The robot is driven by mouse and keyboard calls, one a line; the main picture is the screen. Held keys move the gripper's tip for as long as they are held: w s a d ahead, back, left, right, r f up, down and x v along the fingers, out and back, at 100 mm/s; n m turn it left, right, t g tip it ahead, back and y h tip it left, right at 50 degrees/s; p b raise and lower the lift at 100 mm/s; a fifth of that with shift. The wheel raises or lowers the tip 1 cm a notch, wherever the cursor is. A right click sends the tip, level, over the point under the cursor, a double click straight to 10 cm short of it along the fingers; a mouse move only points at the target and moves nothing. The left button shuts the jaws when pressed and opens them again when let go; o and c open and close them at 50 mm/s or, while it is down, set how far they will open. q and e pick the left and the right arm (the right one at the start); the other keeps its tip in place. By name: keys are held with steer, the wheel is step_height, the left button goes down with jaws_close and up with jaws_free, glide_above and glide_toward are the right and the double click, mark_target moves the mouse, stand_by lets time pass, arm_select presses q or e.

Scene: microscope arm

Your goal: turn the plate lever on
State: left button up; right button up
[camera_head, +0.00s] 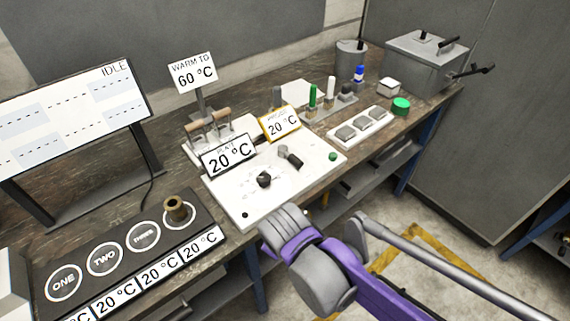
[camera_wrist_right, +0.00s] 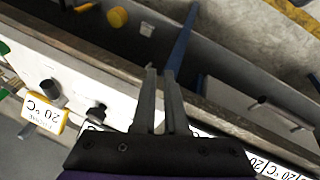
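A white panel (camera_head: 309,174) on the bench carries a white PLATE sign (camera_head: 228,155) reading 20 °C and a yellow-framed sign (camera_head: 280,123) reading 20 °C. A dark knob-like lever (camera_head: 264,180) sits in front of the PLATE sign; it also shows in the right wrist view (camera_wrist_right: 97,112). A second dark lever (camera_head: 291,160) sits in front of the yellow sign. My right arm stands before the bench's front edge, its fingertips not distinguishable in the head view. In the right wrist view my right gripper (camera_wrist_right: 159,72) is narrowly open and empty, apart from both levers. My left gripper is not seen.
A WARM TO 60 °C sign (camera_head: 194,73) stands behind the panel. An IDLE screen (camera_head: 75,110) is at the left, with a numbered black tray (camera_head: 124,227) in front. A grey box (camera_head: 425,62) with handles stands at the back right. Floor before the bench is mostly open.

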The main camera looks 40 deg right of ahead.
mark_target(291, 158)
steer(key=w+d+r+n+h, duration=0.1)
steer(key=w+n, duration=0.1)
steer(key=w, duration=0.1)
steer(key=w+d+r+n+g+h, duration=0.1)
steer(key=w+d+n, duration=0.1)
steer(key=w+n, duration=0.1)
steer(key=w+d+r+n+h+b, duration=0.1)
steer(key=w+n+h, duration=0.1)
steer(key=w, duration=0.1)
steer(key=shift+d+r+n+g, duration=0.3)
steer(key=shift+n+g, duration=0.1)
jaws_close()
steer(key=w+r+n+h, duration=0.1)
steer(key=w+n, duration=0.1)
steer(key=w+d+r+n+g+h, duration=0.1)
steer(key=w+n, duration=0.1)
steer(key=w, duration=0.1)
steer(key=w+d+r+n+h, duration=0.1)
steer(key=w+n+h, duration=0.1)
steer(key=w, duration=0.1)
steer(key=shift+w+d+b, duration=0.2)
steer(key=shift+w+b, duration=0.05)
steer(key=shift+b, duration=0.15)
steer(key=shift+w+d+r+n+h, duration=0.15)
steer(key=shift+w+n+h, duration=0.15)
steer(key=shift+w+n, duration=0.15)
steer(key=shift+s, duration=0.1)
steer(key=x, duration=1)
steer(key=shift+s, duration=0.15)
